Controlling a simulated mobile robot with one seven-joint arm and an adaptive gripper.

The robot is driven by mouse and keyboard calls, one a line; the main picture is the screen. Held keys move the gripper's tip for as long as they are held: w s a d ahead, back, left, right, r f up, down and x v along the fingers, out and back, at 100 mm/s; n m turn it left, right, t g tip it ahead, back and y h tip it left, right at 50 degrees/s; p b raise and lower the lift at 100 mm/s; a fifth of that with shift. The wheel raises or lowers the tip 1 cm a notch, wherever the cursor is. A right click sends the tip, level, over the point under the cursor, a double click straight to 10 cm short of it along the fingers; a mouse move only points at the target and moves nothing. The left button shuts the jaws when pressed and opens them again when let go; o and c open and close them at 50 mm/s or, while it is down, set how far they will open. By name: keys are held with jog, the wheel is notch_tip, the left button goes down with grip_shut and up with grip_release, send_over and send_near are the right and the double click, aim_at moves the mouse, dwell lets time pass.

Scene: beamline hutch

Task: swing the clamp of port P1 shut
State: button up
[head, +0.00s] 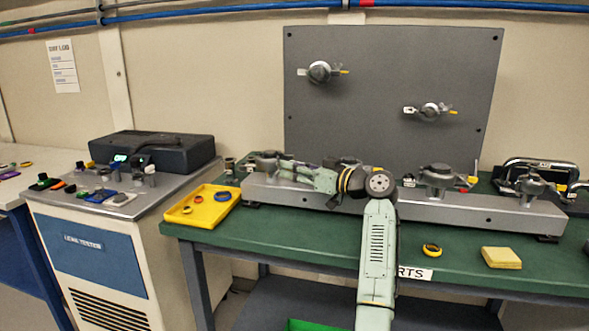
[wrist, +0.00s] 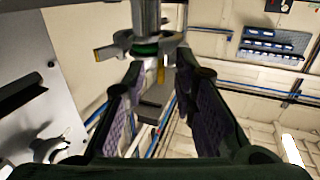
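My gripper (head: 288,169) reaches over the left end of the grey manifold rail. In the wrist view my gripper (wrist: 160,72) is open, its two purple-padded fingers well apart. Just beyond the fingertips is a metal port with a clamp (wrist: 145,46), a green ring and yellow-tipped parts sticking out. I see nothing held between the fingers, and cannot tell whether they touch the clamp. In the head view the leftmost port (head: 267,157) is partly hidden by my gripper. No port label is readable, so I cannot confirm which is P1 or how far its clamp is swung.
More clamped ports stand along the rail (head: 480,213), one behind my arm. Two ports are on the upright grey panel (head: 385,50). A yellow tray (head: 200,208), a yellow-black ring (head: 431,250) and a yellow pad (head: 501,257) lie on the green table (head: 300,245). The leak tester (head: 90,243) is left.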

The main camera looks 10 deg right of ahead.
jog(key=v, duration=1.2)
